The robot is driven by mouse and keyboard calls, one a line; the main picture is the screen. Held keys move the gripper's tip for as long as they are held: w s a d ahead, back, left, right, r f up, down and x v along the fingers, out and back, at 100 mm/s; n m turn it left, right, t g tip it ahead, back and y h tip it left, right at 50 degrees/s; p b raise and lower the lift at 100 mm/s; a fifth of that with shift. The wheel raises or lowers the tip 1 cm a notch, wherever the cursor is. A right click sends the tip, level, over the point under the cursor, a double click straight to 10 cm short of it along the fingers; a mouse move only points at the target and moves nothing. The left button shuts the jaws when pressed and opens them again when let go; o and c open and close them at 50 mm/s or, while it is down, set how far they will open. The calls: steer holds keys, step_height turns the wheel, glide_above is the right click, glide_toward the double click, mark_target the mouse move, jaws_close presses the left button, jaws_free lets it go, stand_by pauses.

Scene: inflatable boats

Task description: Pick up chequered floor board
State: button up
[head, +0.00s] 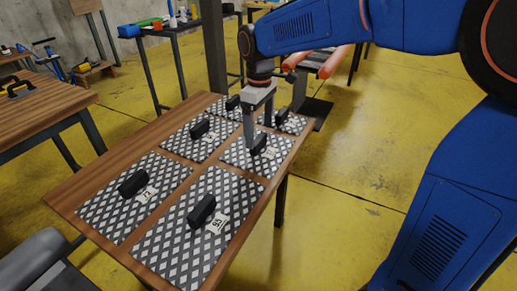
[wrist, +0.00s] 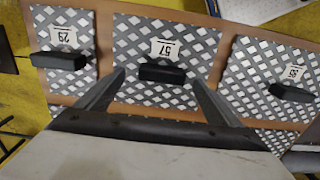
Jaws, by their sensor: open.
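Several grey-and-white chequered floor boards lie flat on a wooden table, each with a black handle block and a white number label. The board marked 57 (wrist: 190,45) is centred in the wrist view. Its black handle (wrist: 162,73) lies across the space between my gripper's fingers. In the head view my gripper (head: 259,138) points down over the middle board of the right row (head: 238,156), at that board's handle (head: 260,141). The fingers are apart, one on each side of the handle, with nothing held. Whether they touch the board is hard to tell.
Neighbouring boards lie close by: one marked 29 (wrist: 80,82) at left and another (wrist: 248,62) at right in the wrist view. The wooden table's (head: 68,199) edge is near. Another workbench (head: 50,108) stands left, and yellow floor (head: 350,215) is open at right.

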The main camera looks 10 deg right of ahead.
mark_target(259, 139)
steer(key=shift+s+a+f, duration=0.1)
steer(key=shift+a+f, duration=0.05)
steer(key=shift+f, duration=1.95)
steer(key=c, duration=1.4)
steer(key=shift+r, duration=0.1)
